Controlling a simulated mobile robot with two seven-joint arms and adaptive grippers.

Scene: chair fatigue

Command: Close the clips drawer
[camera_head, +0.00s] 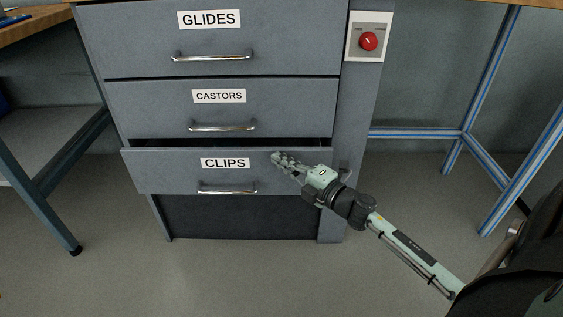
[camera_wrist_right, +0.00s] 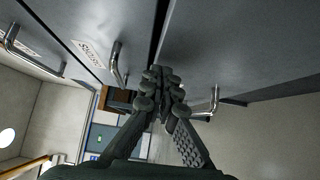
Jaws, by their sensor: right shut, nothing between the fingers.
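The clips drawer (camera_head: 160,172) is the lowest of three grey drawers and stands a little out from the cabinet, with a dark gap above its front. Its white CLIPS label (camera_head: 225,163) and metal handle (camera_head: 227,188) show in the head view. My right gripper (camera_head: 277,158) is shut and empty, with its fingertips at the upper right of the drawer front; I cannot tell whether they touch it. In the right wrist view the shut fingers (camera_wrist_right: 160,85) point along the drawer fronts, with a handle (camera_wrist_right: 210,104) to their right. My left gripper is not in view.
The castors drawer (camera_head: 290,105) and glides drawer (camera_head: 290,40) above are flush. A red rotary switch (camera_head: 368,41) sits on the panel at the right. Table legs with blue stripes (camera_head: 490,70) stand at the right, and a workbench (camera_head: 35,25) is at the left. The floor in front is clear.

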